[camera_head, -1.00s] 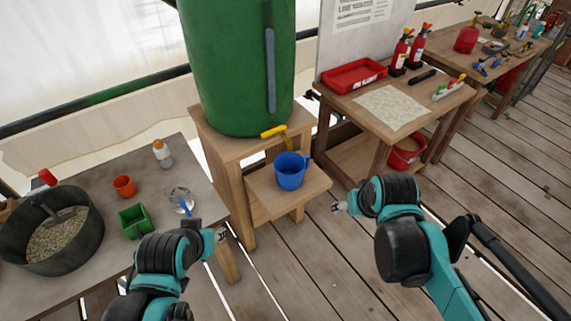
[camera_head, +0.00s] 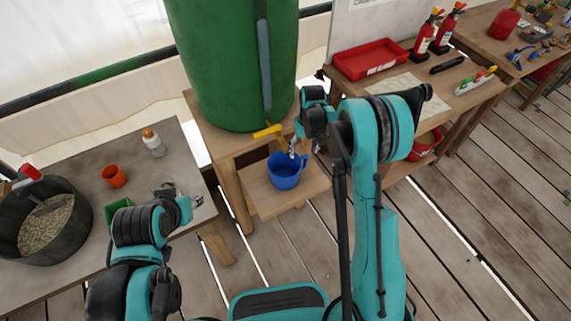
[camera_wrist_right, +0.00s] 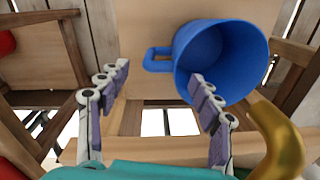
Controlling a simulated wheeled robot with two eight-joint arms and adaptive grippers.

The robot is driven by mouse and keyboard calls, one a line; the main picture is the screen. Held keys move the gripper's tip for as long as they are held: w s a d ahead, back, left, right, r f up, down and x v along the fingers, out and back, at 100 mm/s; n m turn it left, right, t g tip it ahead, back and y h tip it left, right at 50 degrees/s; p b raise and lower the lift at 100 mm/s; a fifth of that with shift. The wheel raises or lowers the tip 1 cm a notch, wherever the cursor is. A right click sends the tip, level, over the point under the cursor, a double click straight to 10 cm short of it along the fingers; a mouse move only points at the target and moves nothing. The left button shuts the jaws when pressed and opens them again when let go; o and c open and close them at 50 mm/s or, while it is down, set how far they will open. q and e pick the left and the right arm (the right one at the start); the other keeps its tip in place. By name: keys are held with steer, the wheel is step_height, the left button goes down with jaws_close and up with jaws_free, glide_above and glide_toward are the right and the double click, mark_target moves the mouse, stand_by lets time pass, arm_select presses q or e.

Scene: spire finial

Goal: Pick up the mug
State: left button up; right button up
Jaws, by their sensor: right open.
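The blue mug (camera_head: 286,171) stands on the low wooden shelf of the stand, below the yellow tap (camera_head: 268,131). My right gripper (camera_head: 299,148) is just above its rim in the head view. In the right wrist view, the open, empty right gripper (camera_wrist_right: 155,80) faces the mug (camera_wrist_right: 240,62). The mug's handle (camera_wrist_right: 157,59) shows between the two fingertips, and the right finger overlaps the mug's rim. I cannot tell whether they touch. My left gripper (camera_head: 190,204) is over the grey table at left, and its fingers are too small to read.
The green tank (camera_head: 225,70) stands above the mug, and the tap (camera_wrist_right: 275,140) is close to my right gripper's finger. The grey table holds an orange cup (camera_head: 113,176), a white bottle (camera_head: 153,142) and a dark tub (camera_head: 75,230). A red tray (camera_head: 375,60) sits on the right bench.

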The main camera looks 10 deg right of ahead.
mark_target(290, 169)
steer(key=f, duration=0.2)
steer(key=f+b, duration=0.1)
steer(key=f, duration=0.2)
steer(key=f+b, duration=0.1)
steer(key=f, duration=0.2)
steer(key=shift+a, duration=0.25)
steer(key=shift+r, duration=0.1)
steer(key=shift+c, duration=1.2)
steer(key=c, duration=1.2)
steer(key=shift+r, duration=0.15)
steer(key=shift+c, duration=0.2)
